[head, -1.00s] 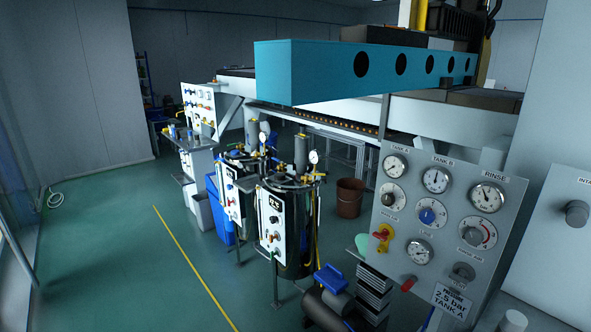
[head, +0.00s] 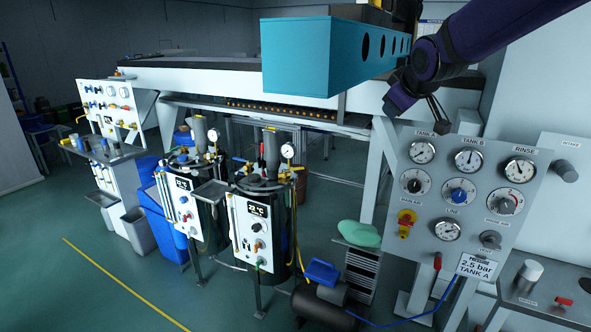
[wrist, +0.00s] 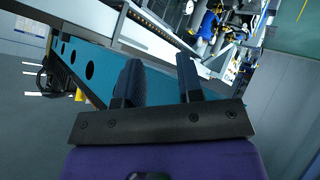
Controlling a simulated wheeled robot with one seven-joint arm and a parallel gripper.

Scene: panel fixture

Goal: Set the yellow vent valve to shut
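A grey panel (head: 465,185) at the right carries gauges and knobs. A yellow and red valve (head: 406,223) sits at its lower left; its setting is too small to read. Other yellow handles show on the tank tops (head: 297,168). I cannot tell which yellow part is the vent valve. My gripper (head: 438,108) is above the panel's top edge, touching nothing. In the wrist view its two fingers (wrist: 158,82) stand apart with nothing between them.
A teal beam (head: 295,58) hangs close left of my arm and shows behind the fingers in the wrist view. Two tanks (head: 262,215) stand left of the panel. A sign (head: 476,267) hangs at the panel's bottom.

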